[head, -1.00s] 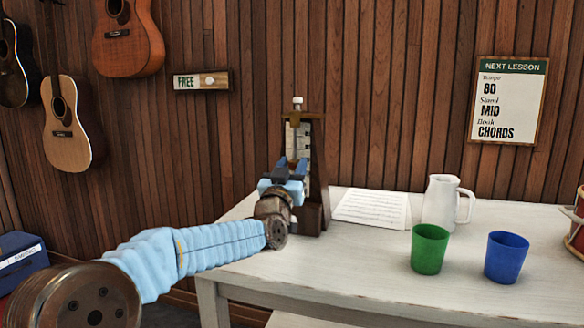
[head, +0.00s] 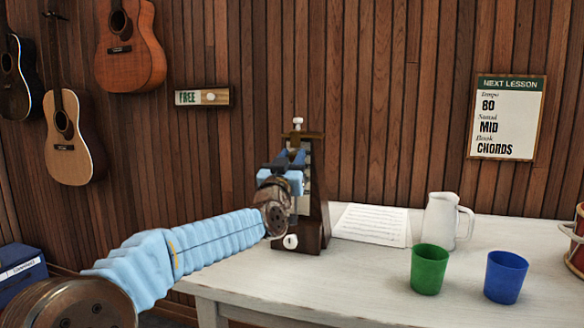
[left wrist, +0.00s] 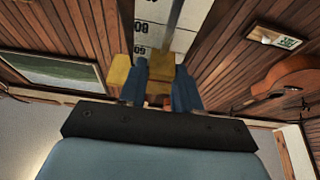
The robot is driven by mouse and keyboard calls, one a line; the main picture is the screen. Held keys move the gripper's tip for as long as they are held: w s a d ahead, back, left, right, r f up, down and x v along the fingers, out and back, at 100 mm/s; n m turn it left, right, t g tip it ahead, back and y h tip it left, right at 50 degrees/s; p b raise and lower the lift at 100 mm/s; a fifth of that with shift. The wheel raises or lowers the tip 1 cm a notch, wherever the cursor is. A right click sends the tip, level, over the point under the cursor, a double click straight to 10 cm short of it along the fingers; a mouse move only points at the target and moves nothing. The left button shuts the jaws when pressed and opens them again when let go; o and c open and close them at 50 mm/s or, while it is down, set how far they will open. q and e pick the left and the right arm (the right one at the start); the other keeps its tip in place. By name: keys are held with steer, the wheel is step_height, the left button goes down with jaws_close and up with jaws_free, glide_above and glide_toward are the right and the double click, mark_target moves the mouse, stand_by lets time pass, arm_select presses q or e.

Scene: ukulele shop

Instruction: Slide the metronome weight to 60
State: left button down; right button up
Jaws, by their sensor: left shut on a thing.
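The wooden metronome (head: 317,215) stands upright on the left part of the white table, its rod ending in a pale knob (head: 298,122) on top. My left gripper (head: 290,158) is in front of its upper half, hiding much of the face. In the left wrist view, the blue fingers of my left gripper (left wrist: 160,85) are shut on the yellow brass weight (left wrist: 121,70). The grey rod (left wrist: 175,15) runs beyond it over a white numbered scale (left wrist: 148,12). The weight's exact mark cannot be told. My right gripper is not in view.
On the table (head: 350,278) are a music sheet (head: 370,224), a white jug (head: 440,222), a green cup (head: 429,270) and a blue cup (head: 505,277). A wall poster (head: 507,118) reads tempo 80, MID, CHORDS. Guitars hang at the left.

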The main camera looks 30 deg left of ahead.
arm_select(q)
steer(key=shift+f, duration=0.1)
steer(key=c, duration=0.9)
jaws_free()
steer(key=shift+o, duration=0.2)
steer(key=b+v, duration=0.4)
steer(key=v, duration=0.9)
steer(key=shift+s, duration=0.4)
steer(key=shift+d+f, duration=0.1)
